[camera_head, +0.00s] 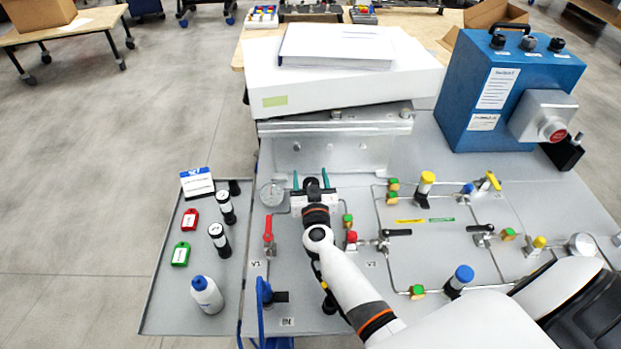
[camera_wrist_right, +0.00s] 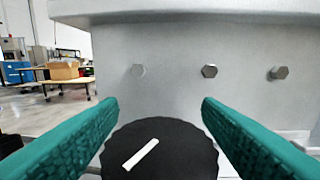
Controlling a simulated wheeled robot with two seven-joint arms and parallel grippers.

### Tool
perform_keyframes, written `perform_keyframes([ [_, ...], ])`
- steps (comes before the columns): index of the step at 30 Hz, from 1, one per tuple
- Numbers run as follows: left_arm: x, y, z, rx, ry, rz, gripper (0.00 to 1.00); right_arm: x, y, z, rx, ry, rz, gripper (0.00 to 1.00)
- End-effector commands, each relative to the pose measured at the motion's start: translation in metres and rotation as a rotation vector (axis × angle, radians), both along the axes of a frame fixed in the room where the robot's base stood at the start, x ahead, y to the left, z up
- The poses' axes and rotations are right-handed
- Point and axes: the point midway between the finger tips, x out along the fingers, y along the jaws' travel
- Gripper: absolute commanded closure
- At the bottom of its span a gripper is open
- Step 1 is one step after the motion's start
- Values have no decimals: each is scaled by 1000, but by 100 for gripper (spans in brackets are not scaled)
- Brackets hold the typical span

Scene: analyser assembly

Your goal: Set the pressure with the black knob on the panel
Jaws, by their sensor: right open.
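The black knob (camera_wrist_right: 160,158) has a ribbed edge and a white line on its face. In the right wrist view it sits low, between the two teal fingers of my right gripper (camera_wrist_right: 160,105). The fingers stand apart on either side of it, and I cannot tell whether they touch it. In the head view my right gripper (camera_head: 311,178) is over the upper left of the grey panel (camera_head: 300,275), near a round gauge (camera_head: 271,195). There my wrist hides much of the knob area. My left gripper is not in view.
Valves with red (camera_head: 268,232), yellow (camera_head: 427,180) and blue (camera_head: 461,276) handles stand around the panel. A white box (camera_head: 345,85) sits behind. A blue switch box (camera_head: 470,100) stands at the back right. A side tray (camera_head: 165,310) holds tags and bottles.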

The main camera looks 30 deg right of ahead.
Motion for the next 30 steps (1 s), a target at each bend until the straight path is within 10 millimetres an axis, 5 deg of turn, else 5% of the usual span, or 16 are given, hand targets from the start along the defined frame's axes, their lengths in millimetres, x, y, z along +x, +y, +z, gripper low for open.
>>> perform_keyframes([
  [9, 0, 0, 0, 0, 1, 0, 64, 0, 0, 0, 0, 0, 0, 85],
  [21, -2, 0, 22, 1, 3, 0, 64, -2, -3, 1, 5, 1, -248, 85],
  [30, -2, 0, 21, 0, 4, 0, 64, -3, -4, 0, 1, 0, -263, 85],
])
